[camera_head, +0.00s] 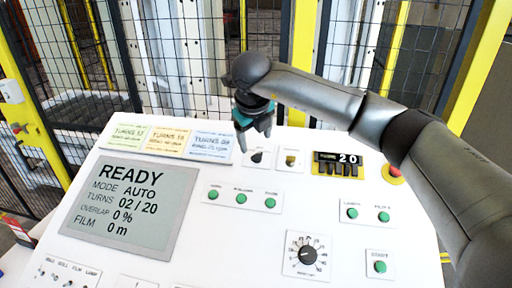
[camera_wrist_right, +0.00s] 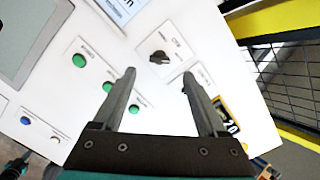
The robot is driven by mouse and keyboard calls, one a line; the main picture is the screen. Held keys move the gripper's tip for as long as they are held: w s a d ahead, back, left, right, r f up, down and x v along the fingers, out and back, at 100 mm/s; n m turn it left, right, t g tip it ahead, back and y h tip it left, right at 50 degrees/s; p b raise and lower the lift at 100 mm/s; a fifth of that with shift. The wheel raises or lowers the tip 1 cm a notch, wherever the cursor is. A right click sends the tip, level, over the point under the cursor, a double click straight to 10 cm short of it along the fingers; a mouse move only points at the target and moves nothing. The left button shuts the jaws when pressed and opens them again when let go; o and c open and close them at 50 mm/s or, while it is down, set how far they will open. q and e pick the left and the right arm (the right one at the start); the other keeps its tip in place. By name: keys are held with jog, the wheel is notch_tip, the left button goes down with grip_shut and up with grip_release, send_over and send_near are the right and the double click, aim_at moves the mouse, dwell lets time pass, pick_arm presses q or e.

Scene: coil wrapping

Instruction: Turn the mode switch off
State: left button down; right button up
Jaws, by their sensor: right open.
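My right gripper (camera_head: 254,139) is open and empty, pointing down over the dark switch. In the wrist view the knob lies just past the gap between its fingertips (camera_wrist_right: 158,75). A dark and teal part at that view's lower left may be my left gripper.
The panel screen (camera_head: 133,205) reads READY, MODE AUTO, TURNS 02 / 20. Three green buttons (camera_head: 241,198), a dial (camera_head: 308,255), a counter reading 20 (camera_head: 338,163) and a red button (camera_head: 393,172) are nearby. Mesh fencing (camera_head: 220,60) stands behind the panel.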

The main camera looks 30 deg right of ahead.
aim_at(256, 154)
jog(key=p+x, duration=0.1)
jog(key=x, duration=0.4)
jog(key=shift+w+f, duration=0.2)
jog(key=shift+f, duration=0.15)
pick_arm(q)
jog(key=shift+w+d+r, duration=0.25)
jog(key=shift+w+r, duration=0.55)
pick_arm(e)
jog(key=shift+w+d+f, duration=0.15)
jog(key=shift+w+f, duration=0.05)
jog(key=shift+f, duration=0.25)
jog(key=shift+c, duration=0.3)
pick_arm(q)
jog(key=shift+s, duration=0.25)
pick_arm(e)
grip_shut()
